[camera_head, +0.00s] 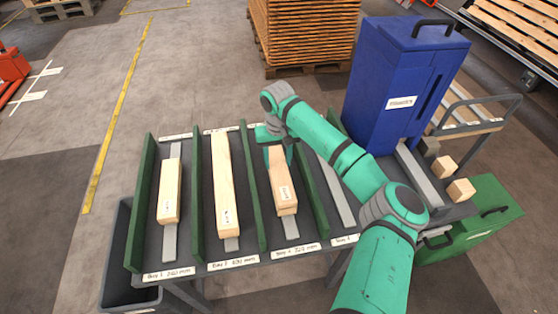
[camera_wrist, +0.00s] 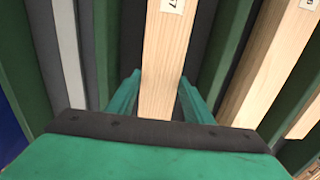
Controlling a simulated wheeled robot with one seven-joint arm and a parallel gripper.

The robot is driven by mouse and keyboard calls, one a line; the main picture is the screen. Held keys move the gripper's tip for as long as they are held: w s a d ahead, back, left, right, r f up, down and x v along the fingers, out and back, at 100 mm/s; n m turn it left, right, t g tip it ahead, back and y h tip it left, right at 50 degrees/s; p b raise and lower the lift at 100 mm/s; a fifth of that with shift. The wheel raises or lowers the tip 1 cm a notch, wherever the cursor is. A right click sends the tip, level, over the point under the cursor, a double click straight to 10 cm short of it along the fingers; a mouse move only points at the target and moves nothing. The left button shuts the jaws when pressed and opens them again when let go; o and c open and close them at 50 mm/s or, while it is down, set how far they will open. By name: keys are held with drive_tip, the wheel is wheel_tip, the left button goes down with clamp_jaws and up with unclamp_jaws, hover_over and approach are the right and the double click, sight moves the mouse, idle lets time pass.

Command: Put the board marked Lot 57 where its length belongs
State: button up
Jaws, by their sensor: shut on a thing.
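My gripper (camera_head: 284,150) is shut on a pale wooden board (camera_head: 280,165) in the third bay from the left. In the wrist view my gripper (camera_wrist: 160,88) has a finger on each side of this board (camera_wrist: 166,60). Its white tag (camera_wrist: 172,5) is cut off at the top edge; a 7 shows. The board lies lengthwise along the bay, over a grey strip (camera_head: 291,230). I cannot tell whether it rests or hangs just above. The bay label (camera_head: 296,250) is too small to read surely.
Boards lie in the first bay (camera_head: 170,190) and second bay (camera_head: 222,175). The fourth bay's grey strip (camera_head: 338,195) shows no board. Green dividers (camera_head: 250,190) separate the bays. A blue cabinet (camera_head: 388,90) and wooden blocks (camera_head: 460,190) stand to the right.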

sight(277, 163)
drive_tip(key=shift+a+f, duration=0.15)
drive_tip(key=shift+f, duration=0.15)
drive_tip(key=o, duration=1.3)
drive_tip(key=shift+c, duration=0.2)
wheel_tip(277, 163, up, 12)
drive_tip(key=shift+r, duration=0.2)
